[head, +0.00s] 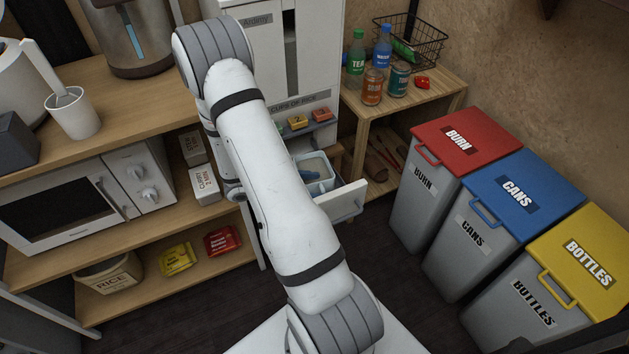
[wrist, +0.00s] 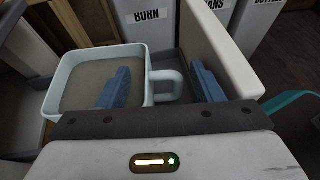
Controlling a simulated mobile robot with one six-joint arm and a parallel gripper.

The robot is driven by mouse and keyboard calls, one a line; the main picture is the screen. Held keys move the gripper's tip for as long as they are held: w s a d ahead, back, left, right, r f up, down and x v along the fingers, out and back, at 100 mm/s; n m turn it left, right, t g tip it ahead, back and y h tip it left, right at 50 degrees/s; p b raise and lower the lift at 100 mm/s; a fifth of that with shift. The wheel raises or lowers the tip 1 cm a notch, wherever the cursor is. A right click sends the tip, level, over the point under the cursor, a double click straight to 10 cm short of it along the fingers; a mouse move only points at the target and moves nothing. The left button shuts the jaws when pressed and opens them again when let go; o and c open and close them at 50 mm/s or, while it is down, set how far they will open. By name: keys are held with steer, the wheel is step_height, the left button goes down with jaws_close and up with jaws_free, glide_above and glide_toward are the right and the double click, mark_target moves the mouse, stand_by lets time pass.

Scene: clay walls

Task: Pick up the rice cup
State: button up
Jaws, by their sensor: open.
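The rice cup (wrist: 72,62) is a pale blue, square-rimmed cup with a loop handle (wrist: 166,76) on its right side in the wrist view. It sits in the pulled-out white drawer (wrist: 222,45). In the head view the cup (head: 322,184) shows partly beside my arm. My gripper (wrist: 160,78) is open, with blue fingers. The left finger shows over the inside of the cup and the right finger is beyond the handle. The cup wall and handle lie between them; I cannot tell whether either finger touches. The cup's inside looks plain grey-brown.
A white dispenser (head: 325,75) stands above the drawer (head: 347,201). Red, blue and yellow bins (head: 465,135) stand to the right. A wooden shelf with bottles and cans (head: 440,90) is behind. A counter with a microwave (head: 75,195) is left. The dark floor ahead is clear.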

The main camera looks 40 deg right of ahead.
jaws_close()
stand_by(0.7)
